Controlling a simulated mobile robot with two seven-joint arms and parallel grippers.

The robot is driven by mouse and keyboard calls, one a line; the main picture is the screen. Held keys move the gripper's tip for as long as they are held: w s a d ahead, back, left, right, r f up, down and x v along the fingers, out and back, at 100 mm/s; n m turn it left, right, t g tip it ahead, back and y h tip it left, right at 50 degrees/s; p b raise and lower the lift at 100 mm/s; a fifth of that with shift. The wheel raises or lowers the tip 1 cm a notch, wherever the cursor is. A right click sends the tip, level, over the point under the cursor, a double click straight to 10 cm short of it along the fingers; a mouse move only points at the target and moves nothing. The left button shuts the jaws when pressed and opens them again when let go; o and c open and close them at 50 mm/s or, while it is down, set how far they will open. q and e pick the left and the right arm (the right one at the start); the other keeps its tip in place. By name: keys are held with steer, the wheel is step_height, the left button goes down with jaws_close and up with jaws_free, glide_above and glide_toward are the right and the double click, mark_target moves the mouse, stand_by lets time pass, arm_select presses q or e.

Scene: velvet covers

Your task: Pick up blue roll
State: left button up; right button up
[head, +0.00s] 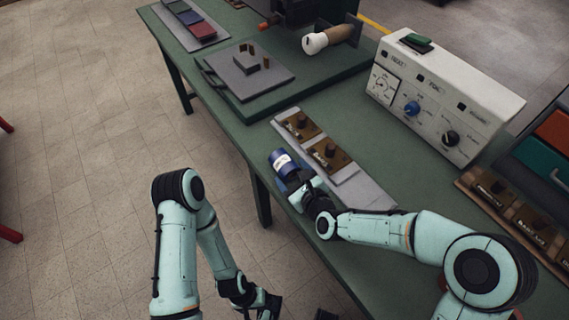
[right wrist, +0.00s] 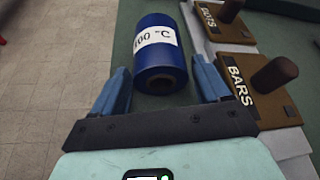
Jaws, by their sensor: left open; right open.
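The blue roll (head: 283,163) lies near the front edge of the green table, beside the grey plate with the brown blocks. In the right wrist view the blue roll (right wrist: 161,62) has a white label reading "00 °C", partly cut off. My right gripper (head: 291,183) is at the roll. In the right wrist view its two blue fingers (right wrist: 160,88) are apart, one on each side of the roll's near end, with gaps between fingers and roll. My left gripper (head: 268,308) hangs low at the bottom of the head view, off the table and away from the roll.
A grey plate (head: 366,192) holds brown blocks with knobs, labelled "BARS" (right wrist: 250,88) and "DOTS" (right wrist: 226,22), close to the roll's right. A control box (head: 445,95) with dials stands behind. Tiled floor (head: 90,150) lies beyond the table's edge.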

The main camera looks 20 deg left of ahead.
steer(key=c, duration=1)
step_height(320, 180, up, 20)
steer(key=p, duration=0.3)
steer(key=shift+p, duration=0.35)
